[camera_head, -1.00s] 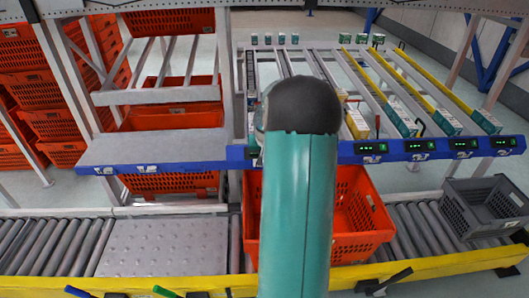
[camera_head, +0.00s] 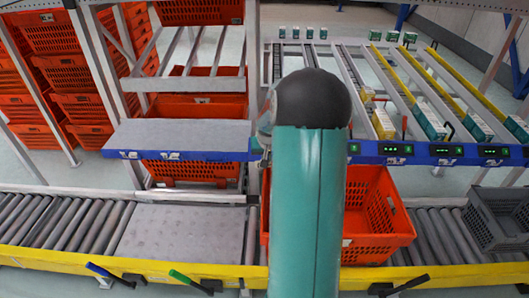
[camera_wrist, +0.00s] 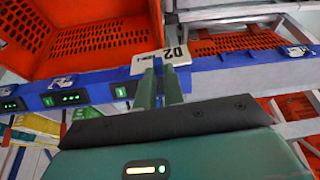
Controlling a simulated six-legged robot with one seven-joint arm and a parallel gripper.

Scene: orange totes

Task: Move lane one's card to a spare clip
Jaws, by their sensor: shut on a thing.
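In the wrist view, my gripper (camera_wrist: 160,88) has its two green fingers close together, shut on a white card (camera_wrist: 177,54) marked "02". The card is in front of the blue rail (camera_wrist: 222,78); I cannot tell whether it touches the rail. White clip-like pieces with blue marks show on the rail, one at the left (camera_wrist: 61,82) and one at the right (camera_wrist: 297,51). In the head view, two such pale pieces, one (camera_head: 130,155) left of the other (camera_head: 171,156), sit on the rail's left stretch. My teal arm hides most of my gripper and the card there.
Green-lit displays (camera_head: 394,149) line the rail's right part, below sloping lanes of boxes (camera_head: 430,122). A red tote (camera_head: 385,255) and a grey crate (camera_head: 497,225) stand on the roller conveyor (camera_head: 50,222). The grey shelf (camera_head: 185,135) is bare. Red totes (camera_head: 90,110) are stacked at left.

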